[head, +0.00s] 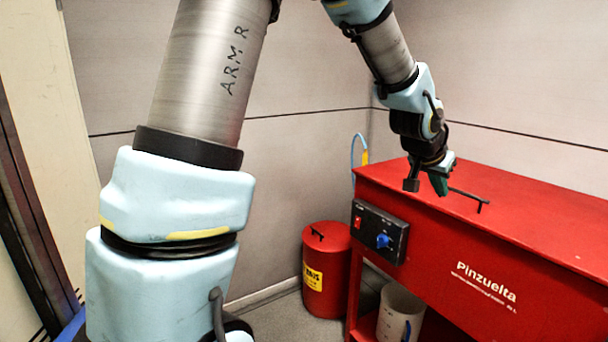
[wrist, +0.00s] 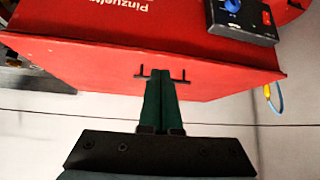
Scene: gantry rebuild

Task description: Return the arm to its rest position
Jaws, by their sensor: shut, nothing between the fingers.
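My arm reaches from the left foreground up and over to the right in the head view, and bends down toward a red bench. My gripper (head: 440,188) hangs at the arm's end, near the left end of the bench top. In the wrist view my gripper (wrist: 161,82) shows two green fingers side by side, shut with nothing held. A thin black handle-like bar (head: 470,196) shows beside the fingers in the head view. In the wrist view a dark bracket shape (wrist: 160,75) shows at the fingertips; I cannot tell whether they touch it.
The red bench (head: 540,220) marked Pinzuelta fills the right side. A black control box (head: 379,233) with a blue knob is on its front. A red lidded bin (head: 326,270) stands left of it, and a white bucket (head: 399,312) beneath. Grey walls stand behind.

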